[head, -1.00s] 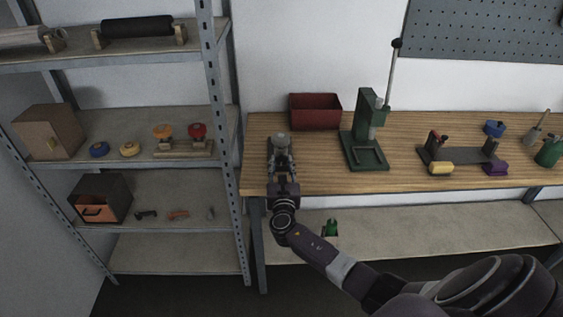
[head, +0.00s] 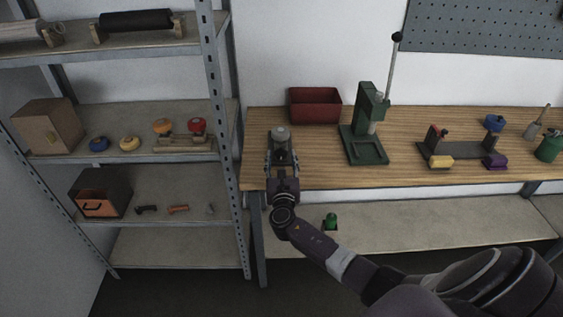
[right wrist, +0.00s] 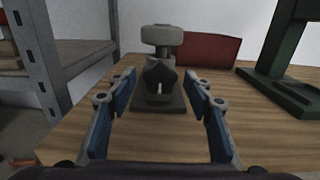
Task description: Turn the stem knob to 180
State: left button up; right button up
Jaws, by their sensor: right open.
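The stem knob (head: 280,133) is a round grey cap at the left end of the wooden bench. In the right wrist view the knob (right wrist: 162,35) sits on top of a short grey valve body (right wrist: 161,76) on a dark base plate (right wrist: 173,105). My right gripper (head: 282,158) is on the near side of it, above the bench. In the right wrist view my right gripper (right wrist: 160,88) is open, its blue-padded fingers left and right of the valve's line, below the knob. Nothing is between the pads close to the camera. My left gripper is out of view.
A red bin (head: 315,107) stands behind the knob. A green press (head: 366,130) with a tall lever stands to the right. A metal shelf post (head: 226,130) rises close at the left. A dark fixture (head: 462,150) with coloured parts lies further right.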

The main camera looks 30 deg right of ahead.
jog(key=v, duration=1.2)
jog(key=shift+f, duration=0.15)
jog(key=s+a+f+m+g+y, duration=0.15)
jog(key=s+f+m+g, duration=0.35)
jog(key=f, duration=0.7)
jog(key=s+a+f+m+g+y, duration=0.1)
jog(key=s+f+m+y, duration=0.1)
jog(key=s+f, duration=0.75)
jog(key=s+a+f+m+g+y, duration=0.1)
jog(key=s+f+m+g+y, duration=0.2)
jog(key=f, duration=1.2)
jog(key=s+a+f+m+g+y, duration=0.1)
jog(key=s+a+f+m, duration=0.2)
jog(key=s, duration=0.7)
jog(key=s+a+f+m+g, duration=0.2)
jog(key=s+f+m, duration=0.5)
jog(key=s, duration=0.4)
jog(key=s+a+f+m+g+y, duration=0.1)
jog(key=s+a+f+m+g, duration=0.1)
jog(key=s+a+f+m, duration=0.2)
jog(key=s+f+m+b, duration=0.1)
jog(key=s+m, duration=0.2)
jog(key=s, duration=0.4)
jog(key=shift+s+y, duration=0.2)
jog(key=shift+y, duration=0.15)
